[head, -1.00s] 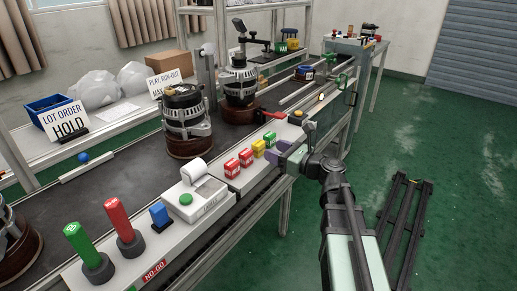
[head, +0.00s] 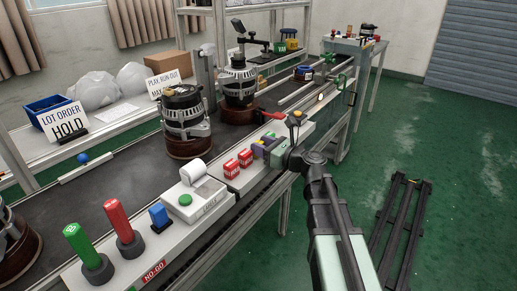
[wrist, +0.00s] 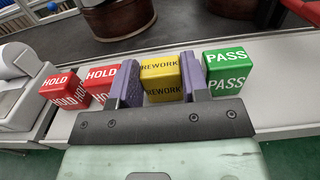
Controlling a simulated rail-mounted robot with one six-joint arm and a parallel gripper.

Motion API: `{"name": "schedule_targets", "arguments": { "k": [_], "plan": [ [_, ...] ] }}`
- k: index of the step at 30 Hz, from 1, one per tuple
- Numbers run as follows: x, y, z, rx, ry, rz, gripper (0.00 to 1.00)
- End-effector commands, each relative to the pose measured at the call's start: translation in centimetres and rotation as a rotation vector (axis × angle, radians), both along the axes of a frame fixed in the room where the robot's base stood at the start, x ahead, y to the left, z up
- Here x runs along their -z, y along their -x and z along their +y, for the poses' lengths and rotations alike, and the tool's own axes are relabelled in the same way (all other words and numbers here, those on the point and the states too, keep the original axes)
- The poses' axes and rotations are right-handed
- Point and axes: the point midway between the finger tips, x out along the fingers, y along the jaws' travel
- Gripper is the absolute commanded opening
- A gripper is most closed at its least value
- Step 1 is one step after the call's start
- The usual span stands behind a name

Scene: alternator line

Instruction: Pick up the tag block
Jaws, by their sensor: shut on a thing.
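A row of tag blocks stands on the light ledge along the bench's front edge. In the wrist view these are two red HOLD blocks (wrist: 101,80) (wrist: 64,87), a yellow REWORK block (wrist: 161,78) and a green PASS block (wrist: 225,74). My gripper (wrist: 161,66) has its purple fingers on either side of the yellow block and is shut on it. The yellow block sits in line with the others, apparently still on the ledge. In the head view my gripper (head: 266,146) is at the row, beyond the red blocks (head: 238,162), and partly hides the other blocks.
A printer unit with a green button (head: 195,197) stands left of the blocks. Alternators (head: 185,120) stand on the dark belt behind. Green (head: 88,250) and red (head: 122,222) upright gauges stand at the near left. The green floor right of the bench is mostly open.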

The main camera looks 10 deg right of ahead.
Motion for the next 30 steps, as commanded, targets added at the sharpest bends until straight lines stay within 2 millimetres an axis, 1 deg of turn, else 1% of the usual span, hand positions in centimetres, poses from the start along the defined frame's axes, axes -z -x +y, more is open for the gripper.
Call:
{"name": "schedule_targets", "arguments": {
  "k": [5, 8, 11, 14, 17, 21, 24, 27, 30],
  "plan": [
    [-0.4, 0.0, 0.0, 0.000, 0.000, 0.000, 0.19],
    [-1.2, 0.0, 0.0, 0.000, 0.000, 0.000, 0.19],
    [-2.7, 0.0, 0.0, 0.000, 0.000, 0.000, 0.19],
    [-5.0, 0.0, 0.0, 0.000, 0.000, 0.000, 0.19],
    [-8.3, 0.0, 0.0, 0.000, 0.000, 0.000, 0.19],
    [-13.8, 0.0, 0.0, 0.000, 0.000, 0.000, 0.19],
    [-17.1, 0.0, 0.0, 0.000, 0.000, 0.000, 0.19],
    [-19.2, 0.0, 0.0, 0.000, 0.000, 0.000, 0.19],
    [-20.2, 0.0, 0.0, 0.000, 0.000, 0.000, 0.19]
  ]
}}
